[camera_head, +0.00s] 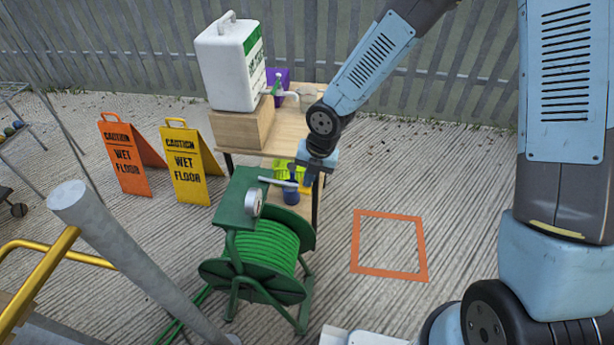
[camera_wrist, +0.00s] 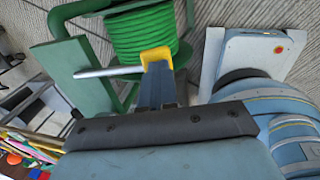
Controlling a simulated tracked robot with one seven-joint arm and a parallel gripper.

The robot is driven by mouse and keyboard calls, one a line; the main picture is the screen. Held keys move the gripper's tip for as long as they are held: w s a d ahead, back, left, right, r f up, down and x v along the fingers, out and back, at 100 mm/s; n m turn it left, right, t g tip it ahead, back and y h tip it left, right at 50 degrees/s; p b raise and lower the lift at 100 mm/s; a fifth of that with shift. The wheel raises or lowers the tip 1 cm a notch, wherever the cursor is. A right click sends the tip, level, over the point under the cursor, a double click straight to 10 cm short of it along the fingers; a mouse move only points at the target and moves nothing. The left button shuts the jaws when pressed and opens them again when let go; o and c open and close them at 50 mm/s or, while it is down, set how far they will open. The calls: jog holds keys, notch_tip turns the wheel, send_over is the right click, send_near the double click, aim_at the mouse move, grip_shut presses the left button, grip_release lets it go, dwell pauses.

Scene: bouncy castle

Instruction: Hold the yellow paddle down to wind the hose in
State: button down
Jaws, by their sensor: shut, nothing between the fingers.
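The green hose reel (camera_head: 238,205) stands on the ground with green hose (camera_head: 268,250) wound on its drum; the coils also show in the wrist view (camera_wrist: 143,32). A silver lever (camera_head: 277,182) reaches right from the reel's green top plate and shows in the wrist view (camera_wrist: 105,72). The yellow paddle (camera_wrist: 155,54) is at the lever's end; in the head view (camera_head: 306,188) only a little shows. My gripper (camera_head: 312,178) is shut and empty, pointing down at the paddle. Its fingers (camera_wrist: 156,84) overlap the paddle in the wrist view; I cannot tell if they press it.
A wooden table (camera_head: 290,135) behind the reel holds a white jug (camera_head: 230,62) on a wooden block. Two wet floor signs (camera_head: 190,165) stand left. An orange square (camera_head: 390,273) marks clear ground right.

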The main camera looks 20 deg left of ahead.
jog(key=shift+r, duration=0.1)
dwell(0.3)
jog(key=shift+r, duration=0.7)
jog(key=shift+r, duration=0.5)
jog(key=v, duration=1.3)
jog(key=shift+w, duration=0.1)
